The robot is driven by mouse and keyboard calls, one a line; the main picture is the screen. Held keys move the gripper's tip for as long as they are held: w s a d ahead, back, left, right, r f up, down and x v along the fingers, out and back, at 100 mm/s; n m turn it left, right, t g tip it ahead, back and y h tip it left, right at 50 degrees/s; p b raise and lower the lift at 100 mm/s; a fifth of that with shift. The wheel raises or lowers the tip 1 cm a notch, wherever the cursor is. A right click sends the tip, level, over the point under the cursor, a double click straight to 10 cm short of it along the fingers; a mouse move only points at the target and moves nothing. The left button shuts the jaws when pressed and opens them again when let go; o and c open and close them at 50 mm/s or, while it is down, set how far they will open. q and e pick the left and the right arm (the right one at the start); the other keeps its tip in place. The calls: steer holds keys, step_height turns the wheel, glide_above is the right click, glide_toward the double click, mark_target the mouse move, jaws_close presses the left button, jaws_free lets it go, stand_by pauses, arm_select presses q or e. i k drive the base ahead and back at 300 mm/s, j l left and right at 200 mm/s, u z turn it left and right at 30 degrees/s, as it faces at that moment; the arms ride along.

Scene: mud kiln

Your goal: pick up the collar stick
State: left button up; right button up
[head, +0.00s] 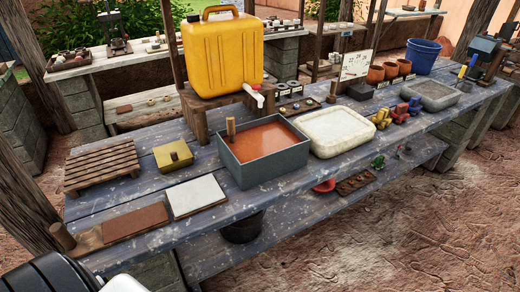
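No label marks the collar stick, and I cannot tell for sure which piece it is. A short upright wooden stick (231,129) shows at the back left corner of the grey tray (268,176) of red-orange material. Another short wooden peg (62,236) stands at the left front end of the table, near a reddish-brown slab (135,221). A third small upright stick (333,90) stands farther back, near the white chart. Neither of my grippers is in view; only a black and white part of me shows at the bottom left.
The blue-grey plank table (235,207) also bears a slatted wooden rack (102,165), a yellow block (173,156), a white tile (196,196), a cream basin (335,131), and a yellow jerrycan (223,55) on a wooden stand. Terracotta pots and a blue bucket (422,56) stand farther right.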

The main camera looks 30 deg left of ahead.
mark_target(230, 121)
steer(key=i+j+u, duration=0.1)
steer(key=u, duration=0.35)
steer(key=i+j+u, duration=0.1)
steer(key=u, duration=0.3)
steer(key=i+j+u, duration=0.1)
steer(key=u, duration=0.35)
steer(key=i+u, duration=0.15)
steer(key=u, duration=0.3)
steer(key=i, duration=0.1)
